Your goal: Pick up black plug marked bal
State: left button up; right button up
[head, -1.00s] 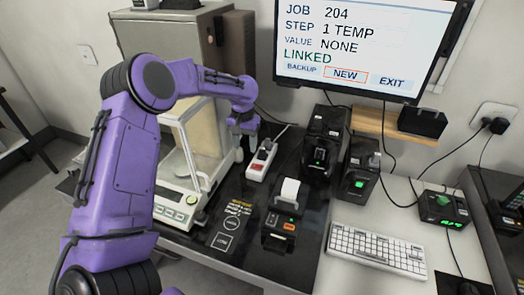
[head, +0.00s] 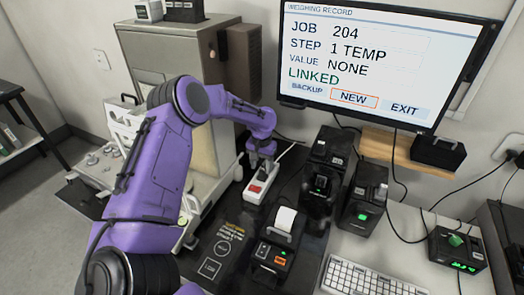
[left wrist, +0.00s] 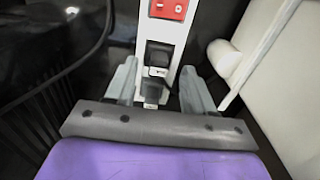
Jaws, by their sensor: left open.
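A white power strip (head: 257,188) with a red switch lies on the black bench top, below my left gripper (head: 260,160). In the left wrist view the strip (left wrist: 176,42) runs away from me, with the red switch (left wrist: 168,9) at the far end. Two dark plugs sit in it: a farther black plug (left wrist: 158,55) with a small pale label, and a nearer one (left wrist: 152,91). The label text is too small to read, so I cannot tell which is marked bal. My left gripper (left wrist: 158,69) is open, its fingers on either side of the plugs. My right gripper is not in view.
A small printer (head: 276,249) and black devices (head: 322,175) stand to the right. A monitor (head: 375,65) hangs above. A keyboard (head: 365,281) lies at front right.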

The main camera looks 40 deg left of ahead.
aim_at(262, 169)
pick_arm(q)
jog(key=f, duration=0.1)
jog(key=w+f, duration=0.1)
jog(key=f, duration=0.1)
jog(key=shift+a+f, duration=0.1)
jog(key=shift+f, duration=0.2)
jog(key=shift+s+r, duration=0.15)
jog(key=shift+s, duration=0.15)
jog(key=shift+w, duration=0.1)
grip_shut()
